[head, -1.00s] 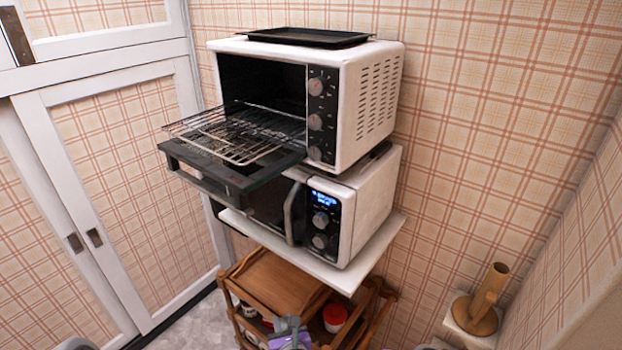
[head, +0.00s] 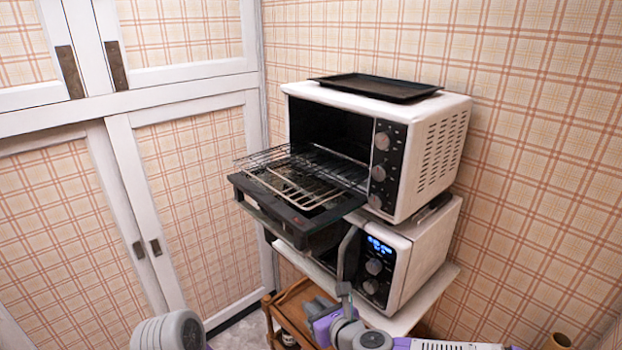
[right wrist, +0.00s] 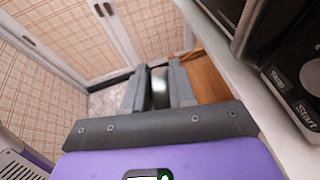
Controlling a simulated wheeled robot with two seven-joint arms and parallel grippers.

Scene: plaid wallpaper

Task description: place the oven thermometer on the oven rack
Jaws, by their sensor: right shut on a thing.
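The oven rack (head: 300,178) is a wire shelf pulled partly out of the white toaster oven (head: 436,150), above its lowered door (head: 252,200). My right gripper (head: 322,304) is low in the head view, below the rack and in front of the microwave. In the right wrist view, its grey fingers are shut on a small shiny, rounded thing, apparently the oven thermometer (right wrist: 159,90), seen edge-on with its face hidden. I cannot make out the thermometer in the head view. My left gripper is not in view.
A microwave (head: 398,262) stands under the oven on a white shelf (head: 440,285). A dark tray (head: 375,87) lies on top of the oven. A wooden cart (head: 290,305) is below. White cupboards (head: 200,200) stand at left. The air in front of the rack is clear.

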